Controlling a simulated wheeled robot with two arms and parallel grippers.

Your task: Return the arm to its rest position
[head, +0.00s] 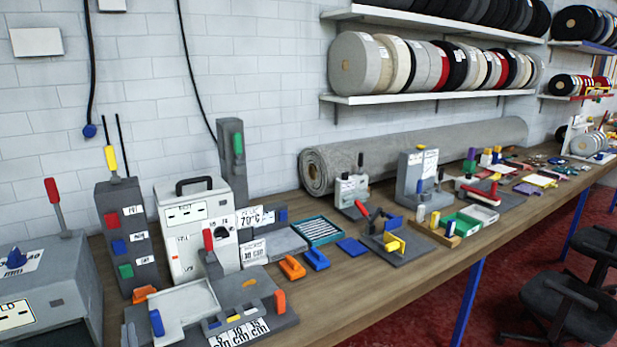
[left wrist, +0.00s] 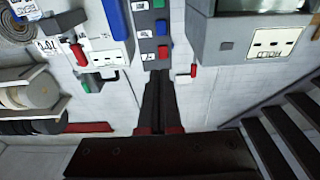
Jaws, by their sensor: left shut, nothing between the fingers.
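My left gripper (left wrist: 158,78) shows in the left wrist view, where the picture is upside down. Its two dark fingers lie together, shut and empty. In that view the fingertips overlap the end of the dark switch tower (left wrist: 153,30) with red, blue and green buttons; I cannot tell the gap between them. The same tower (head: 126,235) stands on the bench at the left in the head view. I cannot make out either gripper in the head view. My right arm shows in neither view.
The long wooden bench (head: 345,295) carries a white box with a handle (head: 195,228), a grey machine (head: 45,290) with a red lever, and several small tools. A rolled grey rug (head: 420,150) lies by the wall. Shelves of rolls (head: 430,98) hang above. Black chairs (head: 570,300) stand at right.

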